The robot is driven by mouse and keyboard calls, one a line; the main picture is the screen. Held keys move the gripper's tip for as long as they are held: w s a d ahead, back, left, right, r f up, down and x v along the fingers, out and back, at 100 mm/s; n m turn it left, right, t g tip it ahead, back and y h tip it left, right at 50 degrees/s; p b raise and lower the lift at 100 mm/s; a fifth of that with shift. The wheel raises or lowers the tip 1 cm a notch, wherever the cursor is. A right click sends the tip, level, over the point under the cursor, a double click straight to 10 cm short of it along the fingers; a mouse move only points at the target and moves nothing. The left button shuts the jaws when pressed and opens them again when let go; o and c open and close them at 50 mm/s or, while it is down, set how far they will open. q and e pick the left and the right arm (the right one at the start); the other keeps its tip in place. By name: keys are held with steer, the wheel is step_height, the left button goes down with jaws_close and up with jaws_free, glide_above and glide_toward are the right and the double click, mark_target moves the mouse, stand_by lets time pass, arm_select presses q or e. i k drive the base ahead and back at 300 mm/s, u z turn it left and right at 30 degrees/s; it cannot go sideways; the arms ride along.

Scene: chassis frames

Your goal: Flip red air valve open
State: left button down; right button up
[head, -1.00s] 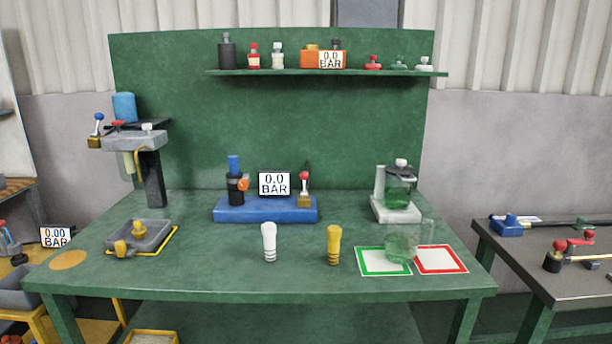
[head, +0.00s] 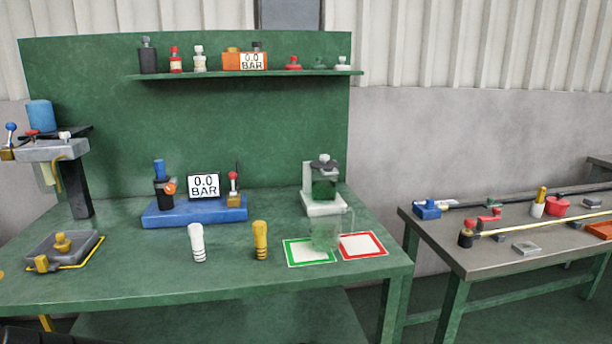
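Several red-handled parts are in the head view, and I cannot tell for sure which is the red air valve. A red lever handle (head: 490,217) is on the right-hand table, by a pipe. A red knob (head: 293,63) sits on the shelf, and a small red part (head: 32,133) is on the grey stand at the left.
The green workbench (head: 130,285) fills the left and middle. It holds a white handle (head: 197,242), a yellow handle (head: 261,240) and a clear jug (head: 326,232). The grey-topped table (head: 470,255) stands to the right, with a red bowl-like part (head: 557,206) on it.

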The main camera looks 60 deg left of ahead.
mark_target(232, 176)
steer(key=z, duration=0.1)
steer(key=k, duration=0.9)
steer(key=u, duration=1.45)
steer(key=i, duration=0.5)
